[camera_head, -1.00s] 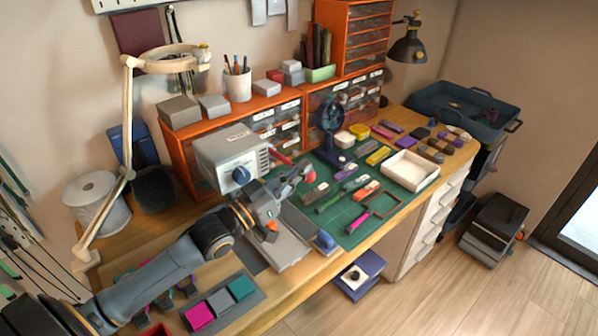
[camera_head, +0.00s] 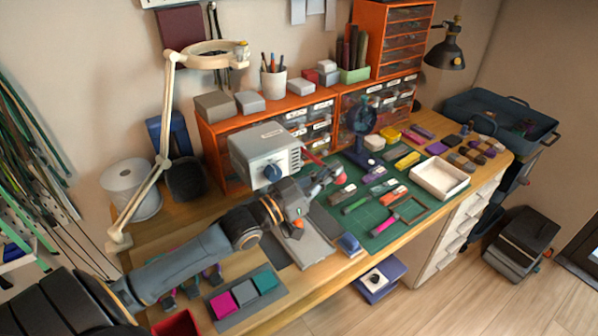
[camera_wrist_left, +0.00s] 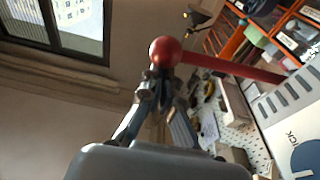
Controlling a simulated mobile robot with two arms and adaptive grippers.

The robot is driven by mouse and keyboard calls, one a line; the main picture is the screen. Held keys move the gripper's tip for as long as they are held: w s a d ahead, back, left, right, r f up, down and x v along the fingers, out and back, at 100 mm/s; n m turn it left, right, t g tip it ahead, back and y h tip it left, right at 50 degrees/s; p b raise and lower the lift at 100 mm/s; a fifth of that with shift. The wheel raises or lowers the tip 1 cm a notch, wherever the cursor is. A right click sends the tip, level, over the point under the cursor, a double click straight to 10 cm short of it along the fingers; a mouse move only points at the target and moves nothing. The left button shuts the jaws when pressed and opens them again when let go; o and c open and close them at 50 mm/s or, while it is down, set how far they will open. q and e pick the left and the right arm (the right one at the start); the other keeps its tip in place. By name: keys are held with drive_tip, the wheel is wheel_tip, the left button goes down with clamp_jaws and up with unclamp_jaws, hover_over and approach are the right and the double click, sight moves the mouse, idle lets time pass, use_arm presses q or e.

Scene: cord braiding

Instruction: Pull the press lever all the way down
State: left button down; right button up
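The press (camera_head: 262,150) is a grey box with a blue dial, standing on the bench. Its red lever (camera_head: 314,158) sticks out to the right and slopes slightly down toward a red ball knob (camera_head: 339,168). My left gripper (camera_head: 325,182) is at that knob, in front of the press. In the left wrist view the fingers (camera_wrist_left: 166,78) close in on the red ball (camera_wrist_left: 165,52), with the red lever arm (camera_wrist_left: 235,68) running right to the press body (camera_wrist_left: 295,125). The fingers partly hide the ball's underside. My right gripper is out of view.
A green cutting mat (camera_head: 385,225) with tools and a white tray (camera_head: 440,178) lie to the right. Orange drawer units (camera_head: 212,150) stand behind the press. A magnifier lamp (camera_head: 167,120) stands at left. A pad with coloured blocks (camera_head: 243,294) lies in front.

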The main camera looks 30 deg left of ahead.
use_arm(q)
drive_tip(key=s+a+r, duration=0.2)
drive_tip(key=s+a, duration=0.2)
drive_tip(key=s, duration=0.4)
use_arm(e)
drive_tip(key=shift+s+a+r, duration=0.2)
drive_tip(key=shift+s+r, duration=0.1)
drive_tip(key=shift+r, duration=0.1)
use_arm(q)
drive_tip(key=shift+s+r, duration=0.1)
idle(0.4)
